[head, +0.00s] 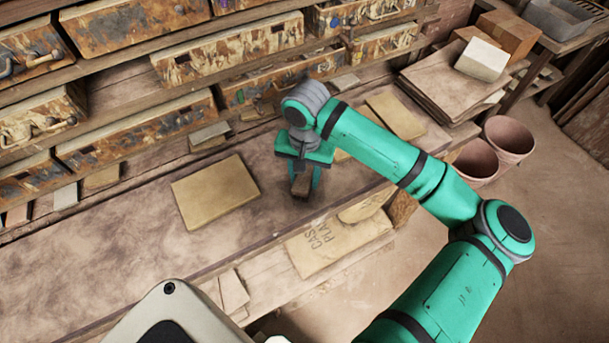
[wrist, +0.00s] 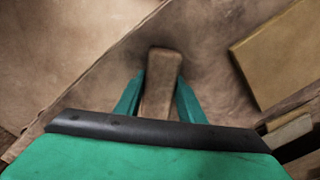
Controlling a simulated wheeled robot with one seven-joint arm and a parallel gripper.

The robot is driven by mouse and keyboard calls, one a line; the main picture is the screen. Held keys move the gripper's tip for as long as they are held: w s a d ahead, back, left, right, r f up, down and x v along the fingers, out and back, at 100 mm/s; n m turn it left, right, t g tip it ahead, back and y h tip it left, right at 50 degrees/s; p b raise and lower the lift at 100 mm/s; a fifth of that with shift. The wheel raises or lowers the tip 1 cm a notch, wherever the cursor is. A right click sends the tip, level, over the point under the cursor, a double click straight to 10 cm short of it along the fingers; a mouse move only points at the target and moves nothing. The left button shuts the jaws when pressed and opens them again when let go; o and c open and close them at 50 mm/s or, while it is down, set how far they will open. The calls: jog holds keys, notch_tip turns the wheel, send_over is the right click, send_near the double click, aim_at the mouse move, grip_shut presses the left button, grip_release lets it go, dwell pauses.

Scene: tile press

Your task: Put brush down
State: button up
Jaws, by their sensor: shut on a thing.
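My gripper (head: 302,181) is over the workbench (head: 140,215), right of a flat tan tile (head: 215,192). It is shut on the brush, a brown block-like piece (head: 301,186) between its two green fingers. In the wrist view the brush (wrist: 162,75) shows as a brown handle that reaches past the fingertips of the gripper (wrist: 160,95). The rest of the brush is hidden behind the gripper's dark edge. I cannot tell whether the brush touches the bench surface.
Another flat tan tile (head: 395,117) lies right of my arm. Shelves with worn drawers (head: 140,130) line the back. Clay pots (head: 508,138) stand at the right.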

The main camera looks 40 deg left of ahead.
aim_at(304, 176)
jog(key=shift+f, duration=0.1)
jog(key=o, duration=1.2)
notch_tip(304, 176, up, 12)
jog(key=shift+r, duration=0.15)
